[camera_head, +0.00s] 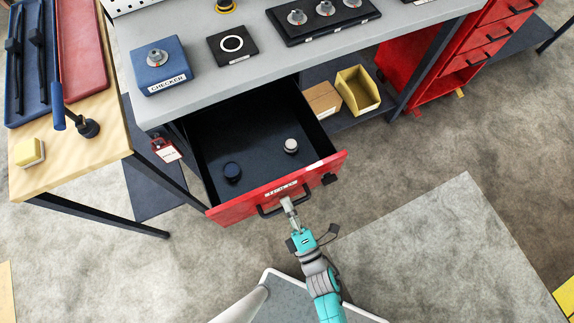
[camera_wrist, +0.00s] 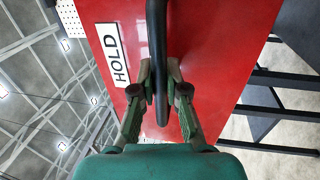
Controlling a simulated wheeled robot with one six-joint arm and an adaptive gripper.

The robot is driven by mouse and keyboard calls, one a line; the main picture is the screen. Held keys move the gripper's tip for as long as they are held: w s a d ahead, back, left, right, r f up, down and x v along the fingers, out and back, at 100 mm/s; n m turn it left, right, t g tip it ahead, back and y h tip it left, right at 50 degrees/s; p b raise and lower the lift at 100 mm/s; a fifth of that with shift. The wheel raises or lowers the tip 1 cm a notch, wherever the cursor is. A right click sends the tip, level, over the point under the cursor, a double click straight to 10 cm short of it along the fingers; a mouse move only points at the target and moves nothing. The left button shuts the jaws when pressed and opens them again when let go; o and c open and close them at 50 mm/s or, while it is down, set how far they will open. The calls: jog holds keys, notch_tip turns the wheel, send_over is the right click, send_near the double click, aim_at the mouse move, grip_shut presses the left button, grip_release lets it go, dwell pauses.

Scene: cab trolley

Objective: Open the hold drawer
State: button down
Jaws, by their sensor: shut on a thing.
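The hold drawer (camera_head: 236,207) has a red front and a dark inside, and it stands pulled out from under the grey workbench. Its front and white HOLD label (camera_wrist: 113,55) fill much of the wrist view. My gripper (camera_head: 287,203) is at the drawer's black bar handle (camera_head: 268,212). In the wrist view my gripper's fingers (camera_wrist: 159,84) are closed on both sides of the handle (camera_wrist: 158,40).
The grey workbench (camera_head: 205,95) bears a blue CHECKER block (camera_head: 160,66). A wooden side table (camera_head: 75,163) stands at the left. A yellow bin (camera_head: 358,91) and a cardboard box (camera_head: 322,100) are on the shelf beneath. The floor (camera_head: 420,160) right of the drawer is clear.

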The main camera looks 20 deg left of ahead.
jog(key=c, duration=1.2)
grip_release()
jog(key=shift+v, duration=6)
jog(key=shift+f, duration=0.15)
